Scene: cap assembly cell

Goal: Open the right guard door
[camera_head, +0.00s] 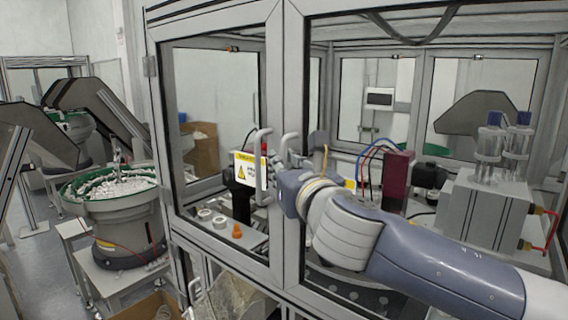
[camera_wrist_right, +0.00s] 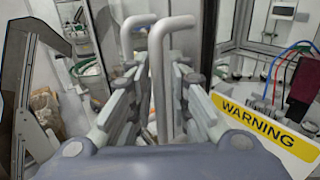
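The right guard door (camera_head: 294,70) stands shut beside the left guard door (camera_head: 275,70); both have glass panes in grey frames. The right door's bent bar handle (camera_head: 289,143) shows at its inner edge, and it also shows in the right wrist view (camera_wrist_right: 158,80). The left door's handle (camera_head: 261,140) is close beside it. My right gripper (camera_head: 279,172) is at the handles. In the right wrist view its fingers (camera_wrist_right: 153,85) are spread, with the right door's handle between them and clear gaps visible. Contact cannot be told. My left gripper is not in view.
Another warning sign (camera_wrist_right: 262,121) is close to the right finger. A green bowl feeder (camera_head: 112,200) stands left of the cell. A red block (camera_head: 397,177) and glass cylinders (camera_head: 488,143) are inside it.

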